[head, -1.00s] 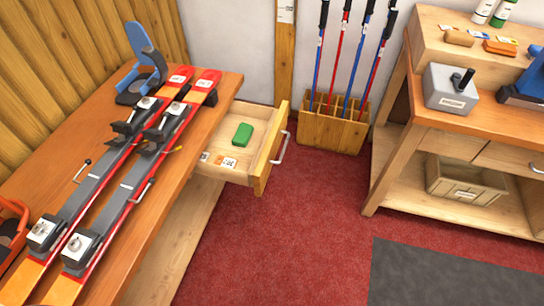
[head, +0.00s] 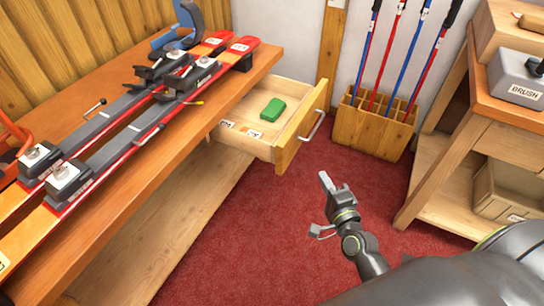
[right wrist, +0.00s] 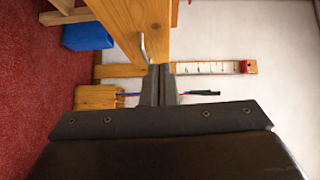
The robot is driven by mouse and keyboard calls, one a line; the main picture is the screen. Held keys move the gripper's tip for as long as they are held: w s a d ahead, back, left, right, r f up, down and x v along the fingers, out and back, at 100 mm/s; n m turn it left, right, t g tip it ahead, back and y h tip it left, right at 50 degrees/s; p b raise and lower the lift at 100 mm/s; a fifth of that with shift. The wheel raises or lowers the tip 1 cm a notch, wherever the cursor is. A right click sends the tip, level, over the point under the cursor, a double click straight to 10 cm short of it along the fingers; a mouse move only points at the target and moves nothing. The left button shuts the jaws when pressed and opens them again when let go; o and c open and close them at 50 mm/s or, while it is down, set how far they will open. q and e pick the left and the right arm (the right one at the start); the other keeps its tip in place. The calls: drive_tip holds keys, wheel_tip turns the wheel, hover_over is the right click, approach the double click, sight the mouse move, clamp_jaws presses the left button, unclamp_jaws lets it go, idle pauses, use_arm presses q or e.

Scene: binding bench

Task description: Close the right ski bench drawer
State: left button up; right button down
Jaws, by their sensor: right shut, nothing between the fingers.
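The right ski bench drawer (head: 303,124) is pulled out from under the wooden ski bench (head: 262,60). Its metal handle (head: 312,126) is on the outer face of the front panel. A green block (head: 273,109) and small labelled cards (head: 238,128) lie inside. My right gripper (head: 325,181) is shut and empty, in front of the drawer, lower than the handle in the head view and apart from it. In the right wrist view the shut fingers (right wrist: 159,70) point toward a wooden panel and a thin metal handle (right wrist: 148,48). My left gripper is out of view.
Two red skis (head: 130,120) lie clamped on the bench top. A wooden rack with ski poles (head: 372,125) stands against the wall beyond the drawer. A workbench (head: 480,110) stands at the right. Red carpet (head: 240,220) between is clear.

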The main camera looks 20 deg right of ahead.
drive_tip(key=r, duration=0.1)
drive_tip(key=p, duration=0.2)
approach(291, 137)
drive_tip(key=w+d, duration=0.3)
drive_tip(key=shift+w+a+f, duration=0.3)
drive_tip(key=shift+w+a, duration=0.45)
drive_tip(key=shift+w, duration=0.25)
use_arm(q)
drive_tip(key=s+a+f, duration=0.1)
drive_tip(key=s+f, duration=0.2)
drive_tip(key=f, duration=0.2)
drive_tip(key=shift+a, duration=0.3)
use_arm(e)
drive_tip(key=shift+w+a, duration=0.4)
drive_tip(key=shift+w, duration=0.05)
